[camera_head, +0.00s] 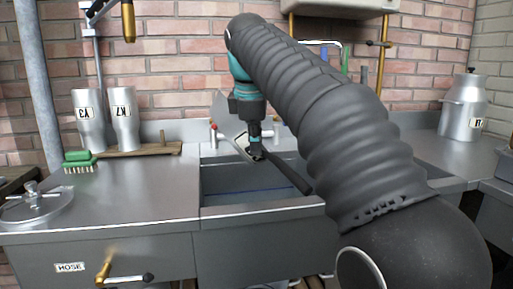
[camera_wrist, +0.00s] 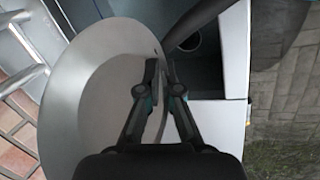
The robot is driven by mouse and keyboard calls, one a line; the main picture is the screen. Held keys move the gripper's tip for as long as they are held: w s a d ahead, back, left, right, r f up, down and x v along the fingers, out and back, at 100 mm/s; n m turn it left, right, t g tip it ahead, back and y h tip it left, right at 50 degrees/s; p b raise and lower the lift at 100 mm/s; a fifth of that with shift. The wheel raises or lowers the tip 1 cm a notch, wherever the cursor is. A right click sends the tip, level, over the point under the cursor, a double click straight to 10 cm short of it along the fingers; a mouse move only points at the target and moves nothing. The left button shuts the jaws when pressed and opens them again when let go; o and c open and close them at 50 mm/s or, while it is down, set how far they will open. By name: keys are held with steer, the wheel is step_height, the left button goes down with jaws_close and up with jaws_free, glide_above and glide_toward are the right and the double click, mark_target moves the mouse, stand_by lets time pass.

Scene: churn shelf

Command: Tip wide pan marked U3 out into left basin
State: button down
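My gripper (camera_head: 257,152) is over the left basin (camera_head: 225,203) in the head view. In the wrist view, my gripper (camera_wrist: 159,68) has its fingers close together on the edge of a wide grey pan (camera_wrist: 75,90). The pan is tilted steeply. In the head view it shows as a thin pale slanted shape (camera_head: 229,122) behind my gripper, and a dark handle (camera_head: 287,173) slopes down to the right over the basin. The U3 mark is not visible. I cannot tell whether anything is left inside the pan.
Two metal cups (camera_head: 124,120) and a green brush (camera_head: 79,161) stand on the left counter. A round metal lid (camera_head: 36,205) lies at the front left. A milk can (camera_head: 463,105) stands at the far right. My arm hides much of the right side.

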steer(key=y, duration=0.2)
steer(key=shift+f+m+g+y, duration=0.15)
steer(key=shift+m+g+y, duration=0.15)
steer(key=shift+g+y, duration=0.1)
steer(key=shift+s+a+f+y, duration=0.1)
steer(key=shift+a+f+y, duration=0.1)
steer(key=shift+y, duration=0.8)
steer(key=shift+r+g, duration=0.1)
steer(key=shift+g, duration=0.2)
stand_by(0.8)
